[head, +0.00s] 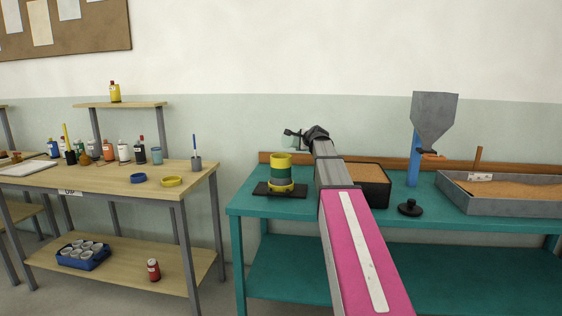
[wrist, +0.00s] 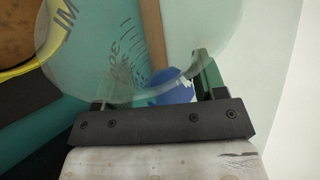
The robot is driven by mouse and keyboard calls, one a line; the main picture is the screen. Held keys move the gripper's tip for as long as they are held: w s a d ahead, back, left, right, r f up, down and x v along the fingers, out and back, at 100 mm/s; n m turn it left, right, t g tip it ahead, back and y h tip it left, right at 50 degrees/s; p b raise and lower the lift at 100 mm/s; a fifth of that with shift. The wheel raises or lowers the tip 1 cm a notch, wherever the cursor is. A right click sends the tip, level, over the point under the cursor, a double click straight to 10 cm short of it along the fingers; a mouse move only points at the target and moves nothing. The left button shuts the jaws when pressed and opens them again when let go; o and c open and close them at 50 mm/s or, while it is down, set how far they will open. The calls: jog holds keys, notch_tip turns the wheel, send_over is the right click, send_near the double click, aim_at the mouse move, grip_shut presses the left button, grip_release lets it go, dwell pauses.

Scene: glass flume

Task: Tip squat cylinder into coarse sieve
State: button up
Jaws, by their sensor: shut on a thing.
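The squat cylinder (head: 290,141) is clear, pale-tinted glass, held above the teal table. In the wrist view it is a large see-through round shape (wrist: 130,35) with printed markings. My gripper (head: 303,135) is shut on it; in the wrist view the fingers (wrist: 155,82) are on either side of its near edge. I cannot tell its contents or exact tilt. Below it stands a sieve stack with a yellow top ring (head: 281,159), a green middle and a yellow base.
The stack stands on a dark plate (head: 267,190). A dark-sided box with a brown top (head: 371,184) is behind my arm. A grey hopper (head: 434,117) on a blue post and a sand tray (head: 510,196) are to the right. A wooden bench (head: 100,183) stands left, across a gap.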

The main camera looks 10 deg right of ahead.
jog(key=shift+w+d+f+m+g+y, duration=0.25)
jog(key=shift+f+m+g+y, duration=0.25)
jog(key=shift+m, duration=0.3)
jog(key=shift+s+a+r+m+g+y+b, duration=0.1)
jog(key=shift+r+m+g+y+b, duration=0.35)
jog(key=shift+r+m+y, duration=0.45)
jog(key=shift+m+g, duration=0.25)
jog(key=shift+m, duration=0.25)
jog(key=shift+w+d+r+m+g+y, duration=0.2)
jog(key=shift+w+d+m+g+y, duration=0.2)
jog(key=shift+d+m+y, duration=0.25)
jog(key=shift+w+d+m+y, duration=0.1)
jog(key=shift+m+y, duration=0.25)
jog(key=shift+m, duration=0.1)
jog(key=shift+w+d+f+m+g+y+b, duration=0.2)
jog(key=shift+d+m+g+y+b, duration=0.15)
jog(key=shift+m+y, duration=0.2)
jog(key=shift+d+f+m+y, duration=0.1)
jog(key=shift+f+m+y, duration=0.2)
jog(key=shift+m+y, duration=0.35)
